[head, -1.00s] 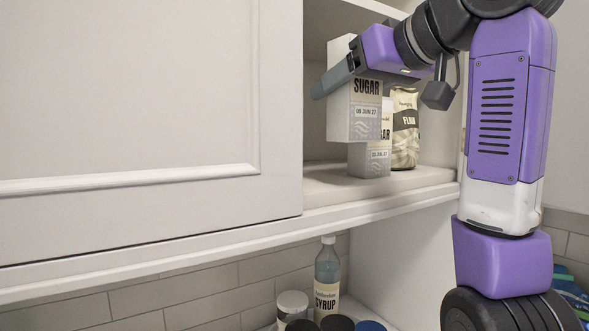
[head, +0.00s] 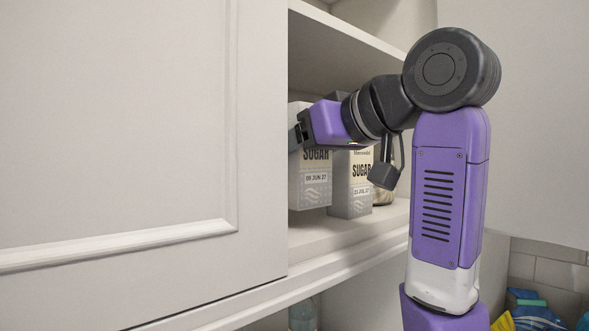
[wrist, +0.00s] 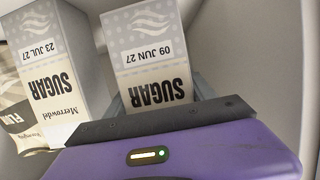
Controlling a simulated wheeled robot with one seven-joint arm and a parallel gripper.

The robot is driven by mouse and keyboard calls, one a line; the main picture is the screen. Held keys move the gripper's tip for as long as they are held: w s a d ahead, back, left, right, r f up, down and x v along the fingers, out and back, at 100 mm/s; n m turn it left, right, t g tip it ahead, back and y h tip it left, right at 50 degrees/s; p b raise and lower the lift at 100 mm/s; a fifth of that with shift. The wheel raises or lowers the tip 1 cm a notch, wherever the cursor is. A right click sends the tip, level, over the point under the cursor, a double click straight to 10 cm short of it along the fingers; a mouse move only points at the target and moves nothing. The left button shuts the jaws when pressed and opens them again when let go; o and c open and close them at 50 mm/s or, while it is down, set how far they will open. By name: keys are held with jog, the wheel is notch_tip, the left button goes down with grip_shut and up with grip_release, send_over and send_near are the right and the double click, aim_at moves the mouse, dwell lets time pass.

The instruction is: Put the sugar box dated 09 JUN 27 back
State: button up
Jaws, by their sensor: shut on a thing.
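The sugar box dated 09 JUN 27 (head: 314,187) is upright inside the open cupboard, just left of another sugar box. My gripper (head: 298,137) is shut on its upper part and covers its top in the head view. In the wrist view, the held box (wrist: 143,58) shows its SUGAR label and date upside down, beyond the dark fingers (wrist: 160,120). I cannot tell whether its base touches the shelf. The other sugar box (head: 352,190), dated 23 JUL 27, stands on the shelf; it also shows in the wrist view (wrist: 50,60).
The cupboard shelf (head: 335,235) has bare room in front of the boxes. A closed-looking door panel (head: 120,130) fills the left and hides the shelf's left part. An upper shelf (head: 345,45) is above my gripper. A flour bag (wrist: 15,110) stands beside the second sugar box.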

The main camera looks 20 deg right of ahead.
jog(key=shift+f, duration=1.3)
jog(key=shift+f, duration=0.15)
jog(key=o, duration=1.8)
jog(key=v, duration=1.2)
jog(key=shift+b, duration=0.35)
